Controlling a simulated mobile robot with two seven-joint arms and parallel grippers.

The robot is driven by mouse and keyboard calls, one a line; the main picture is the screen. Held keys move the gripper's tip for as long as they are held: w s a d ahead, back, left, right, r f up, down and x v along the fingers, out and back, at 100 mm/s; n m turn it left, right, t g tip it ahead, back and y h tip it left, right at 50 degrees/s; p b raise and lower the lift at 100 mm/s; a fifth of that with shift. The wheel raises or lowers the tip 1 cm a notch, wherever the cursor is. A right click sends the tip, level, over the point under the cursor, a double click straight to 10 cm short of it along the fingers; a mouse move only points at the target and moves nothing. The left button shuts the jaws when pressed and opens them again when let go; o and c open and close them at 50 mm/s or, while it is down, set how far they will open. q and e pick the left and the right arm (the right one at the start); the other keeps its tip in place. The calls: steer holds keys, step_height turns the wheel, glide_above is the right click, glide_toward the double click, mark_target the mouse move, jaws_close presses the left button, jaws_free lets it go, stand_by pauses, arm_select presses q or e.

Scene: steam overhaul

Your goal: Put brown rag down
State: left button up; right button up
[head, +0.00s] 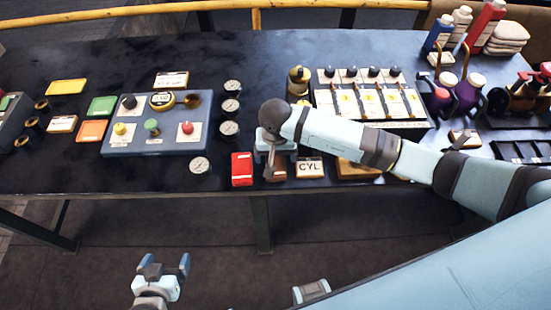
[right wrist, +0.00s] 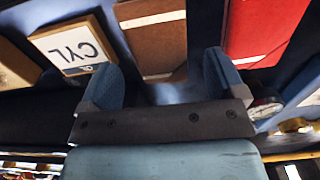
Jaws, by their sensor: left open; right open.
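The brown rag (right wrist: 155,40) looks like a flat brown piece with a pale strip across it. In the right wrist view it lies just beyond and between the fingertips of my right gripper (right wrist: 162,72). The fingers stand apart, with no visible grip on it. In the head view the brown rag (head: 280,172) shows only in part at the table's front edge, between a red piece and the CYL sign, partly hidden by my right gripper (head: 268,172). My left gripper (head: 165,265) is open and empty, in front of the table and over the floor.
The red piece (head: 242,169) lies close on the left and the CYL sign (head: 310,168) close on the right. Round gauges (head: 229,128) and a blue button panel (head: 150,147) are further left. A valve panel (head: 370,100) stands behind my right arm. Bottles and folded cloths (head: 507,38) stand back right.

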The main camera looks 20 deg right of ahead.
step_height(320, 180, up, 9)
steer(key=b, duration=0.1)
steer(key=s+a+f+m+g+y, duration=0.1)
steer(key=s+a+m+g+y, duration=0.25)
steer(key=s+a+y, duration=0.55)
steer(key=s+a+r+m+t+y, duration=0.1)
steer(key=a+r+m+t+y, duration=0.15)
steer(key=r+m+y, duration=0.4)
steer(key=s+a+r+m+t+y, duration=0.15)
steer(key=a+m+y, duration=0.25)
steer(key=m, duration=0.6)
steer(key=w+d+m+t, duration=0.3)
steer(key=m+t, duration=0.4)
steer(key=m, duration=0.3)
steer(key=m+t+h, duration=0.7)
steer(key=m+h, duration=0.8)
steer(key=m, duration=1.5)
glide_toward(275, 160)
steer(key=s, duration=0.3)
steer(key=s+d+f+m+g+h, duration=0.1)
steer(key=s+d+f+m+g, duration=0.1)
steer(key=s+f+m, duration=0.3)
steer(key=shift+s+f+m+g, duration=0.45)
steer(key=shift+f+g, duration=0.15)
steer(key=shift+g, duration=0.15)
